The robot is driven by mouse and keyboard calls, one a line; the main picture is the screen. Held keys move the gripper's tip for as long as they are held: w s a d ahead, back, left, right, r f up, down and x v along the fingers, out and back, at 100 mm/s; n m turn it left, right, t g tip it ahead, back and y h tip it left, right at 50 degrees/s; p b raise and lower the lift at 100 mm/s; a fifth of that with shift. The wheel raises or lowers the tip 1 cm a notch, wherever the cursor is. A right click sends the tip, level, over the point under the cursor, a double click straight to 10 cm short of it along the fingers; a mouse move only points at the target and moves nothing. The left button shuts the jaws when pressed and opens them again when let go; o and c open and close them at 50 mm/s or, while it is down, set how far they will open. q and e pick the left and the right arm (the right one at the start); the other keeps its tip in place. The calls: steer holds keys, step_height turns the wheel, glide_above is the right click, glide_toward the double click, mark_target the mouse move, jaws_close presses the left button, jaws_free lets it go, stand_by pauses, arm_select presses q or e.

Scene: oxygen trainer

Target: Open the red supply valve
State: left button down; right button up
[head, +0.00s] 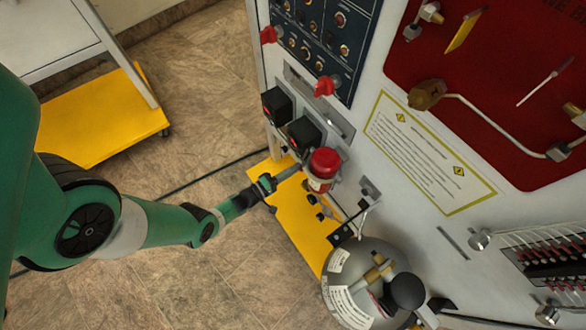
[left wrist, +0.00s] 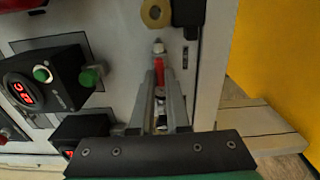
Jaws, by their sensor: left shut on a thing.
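In the left wrist view, a narrow red valve handle (left wrist: 159,62) with a metal end stands on the pale panel, between the two fingers of my left gripper (left wrist: 160,78). The fingers are shut on it. In the head view my left gripper (head: 292,171) reaches in from the left, low on the panel. Its tips end beside a red-topped round part (head: 323,162), and the narrow handle is hidden there. I cannot tell whether these two red parts belong together. My right gripper is not in view.
Two black boxes (head: 304,134) jut from the panel just above the gripper; one shows a red display (left wrist: 22,93) in the wrist view. Red knobs (head: 326,86) sit higher up. A grey gas cylinder (head: 365,275) stands below right. Open floor (head: 215,120) lies left.

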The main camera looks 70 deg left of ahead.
arm_select(q)
steer(key=c, duration=0.9)
jaws_free()
steer(key=p+v, duration=0.2)
steer(key=v, duration=0.9)
steer(key=shift+s+d, duration=0.2)
steer(key=shift+s, duration=0.1)
